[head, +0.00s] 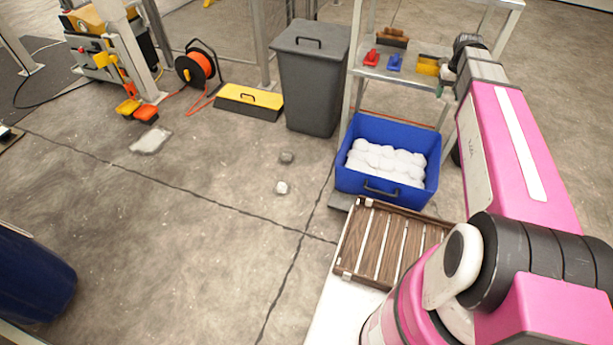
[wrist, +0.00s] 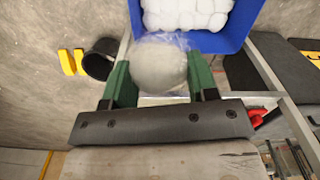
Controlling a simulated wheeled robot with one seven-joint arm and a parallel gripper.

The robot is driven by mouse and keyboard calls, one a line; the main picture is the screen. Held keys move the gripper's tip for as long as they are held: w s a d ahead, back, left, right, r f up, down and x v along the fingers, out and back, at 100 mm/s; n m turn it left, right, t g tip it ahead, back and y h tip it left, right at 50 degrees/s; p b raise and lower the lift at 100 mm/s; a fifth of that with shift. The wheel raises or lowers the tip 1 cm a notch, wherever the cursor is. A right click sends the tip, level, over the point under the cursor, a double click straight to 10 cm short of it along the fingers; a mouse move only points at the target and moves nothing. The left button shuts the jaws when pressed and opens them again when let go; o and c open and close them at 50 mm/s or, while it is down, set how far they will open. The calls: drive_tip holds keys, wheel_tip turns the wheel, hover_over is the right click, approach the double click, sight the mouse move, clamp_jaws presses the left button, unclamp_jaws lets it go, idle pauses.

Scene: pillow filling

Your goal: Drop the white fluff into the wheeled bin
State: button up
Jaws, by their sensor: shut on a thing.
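My gripper is shut on a round ball of white fluff (wrist: 160,66). The ball sits between its two green fingers (wrist: 160,85), and a clear film seems to surround it. In the head view my arm reaches to the top right, by the metal shelf; the held ball cannot be made out there. A grey bin (head: 308,85) stands upright at the back, left of the shelf, with a handled lid on top that looks closed. Its wheels cannot be made out. A blue crate (head: 357,188) holds several white fluff balls (head: 385,160); it also shows in the wrist view (wrist: 204,42).
The metal shelf (head: 400,77) holds brushes and small red, blue and yellow items. A slatted wooden crate (head: 360,240) lies in front of the blue crate. Two small lumps (head: 282,187) lie on open floor. A yellow-black box (head: 248,100) stands left of the bin.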

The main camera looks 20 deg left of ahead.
drive_tip(key=w+a+f+n, duration=0.1)
drive_tip(key=w+a+f, duration=0.1)
drive_tip(key=f, duration=1)
drive_tip(key=w+a+f+n, duration=0.1)
drive_tip(key=w+a+f, duration=0.2)
drive_tip(key=f, duration=0.9)
drive_tip(key=w+a+f+n, duration=0.1)
drive_tip(key=w+a+f, duration=0.2)
drive_tip(key=f, duration=0.9)
drive_tip(key=shift+a+f+n, duration=0.4)
drive_tip(key=shift+a, duration=0.9)
drive_tip(key=shift+w, duration=0.1)
drive_tip(key=o, duration=0.7)
drive_tip(key=shift+o, duration=0.2)
wheel_tip(320, 180, up, 11)
drive_tip(key=shift+f, duration=0.1)
